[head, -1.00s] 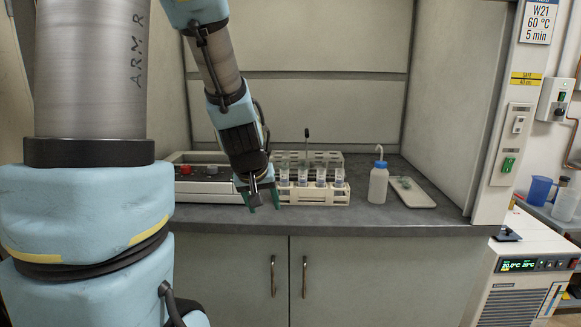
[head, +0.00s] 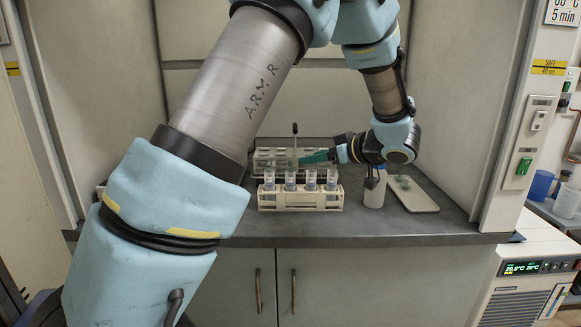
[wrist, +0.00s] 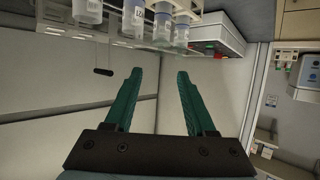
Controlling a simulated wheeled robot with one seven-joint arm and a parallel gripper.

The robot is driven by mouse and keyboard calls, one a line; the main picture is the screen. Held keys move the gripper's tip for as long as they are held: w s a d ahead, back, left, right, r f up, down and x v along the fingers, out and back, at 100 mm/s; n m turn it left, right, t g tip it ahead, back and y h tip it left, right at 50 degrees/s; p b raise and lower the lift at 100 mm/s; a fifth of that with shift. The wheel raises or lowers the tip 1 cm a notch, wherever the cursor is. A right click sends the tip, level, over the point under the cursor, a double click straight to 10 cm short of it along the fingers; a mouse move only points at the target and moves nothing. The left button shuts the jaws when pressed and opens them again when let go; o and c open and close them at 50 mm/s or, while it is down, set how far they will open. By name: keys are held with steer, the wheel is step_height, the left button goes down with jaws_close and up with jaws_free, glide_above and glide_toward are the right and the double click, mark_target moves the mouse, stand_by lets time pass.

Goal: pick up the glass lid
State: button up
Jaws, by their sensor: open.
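A small greenish, clear piece (head: 404,182) lies on the white tray (head: 422,202) at the right of the worktop. It may be the glass lid, but it is too small to tell. My gripper (head: 304,159) has green fingers that point left, above and behind the rack of vials, to the left of the tray. In the wrist view my gripper (wrist: 159,77) is open, with nothing between its fingers. The tray does not show in the wrist view.
A cream rack (head: 300,198) holds several capped vials, with another rack (head: 272,160) behind it. A wash bottle (head: 374,192) stands between the vials and the tray, partly hidden by my wrist. Hood walls enclose the worktop.

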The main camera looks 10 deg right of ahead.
mark_target(292, 163)
steer(key=x, duration=0.3)
steer(key=p+x, duration=0.1)
steer(key=x, duration=0.1)
steer(key=p+x, duration=0.1)
steer(key=x, duration=0.2)
steer(key=shift+w+f, duration=0.2)
steer(key=shift+f, duration=0.15)
steer(key=shift+c, duration=0.3)
jaws_close()
